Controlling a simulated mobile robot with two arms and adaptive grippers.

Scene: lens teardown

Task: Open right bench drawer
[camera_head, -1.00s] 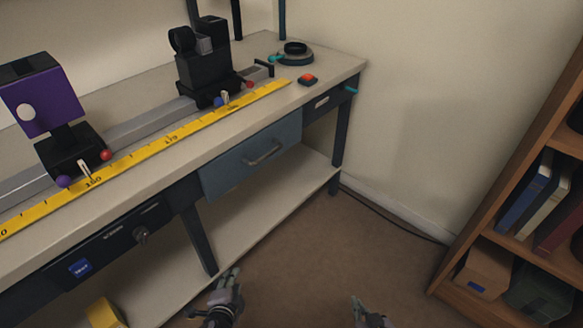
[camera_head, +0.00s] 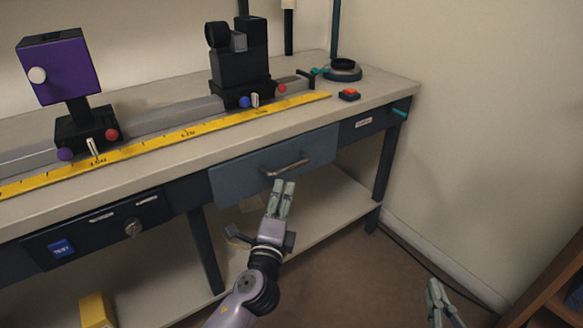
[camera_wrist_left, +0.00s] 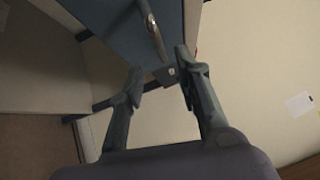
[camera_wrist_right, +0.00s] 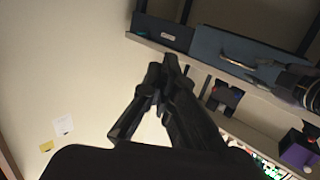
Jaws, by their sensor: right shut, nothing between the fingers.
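The right bench drawer (camera_head: 235,182) is a blue-grey front with a metal bar handle (camera_head: 290,166). My right gripper (camera_head: 437,290) is low at the right, away from the bench. In the right wrist view its fingertips (camera_wrist_right: 165,70) are together; the drawer (camera_wrist_right: 215,46) shows beyond.
The bench top carries a yellow ruler (camera_head: 180,137), a black device (camera_head: 240,65), a purple-faced device (camera_head: 60,70) and a red button (camera_head: 349,94). A lower shelf (camera_head: 325,205) lies under the drawer. A wooden bookcase (camera_head: 550,300) stands at the lower right.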

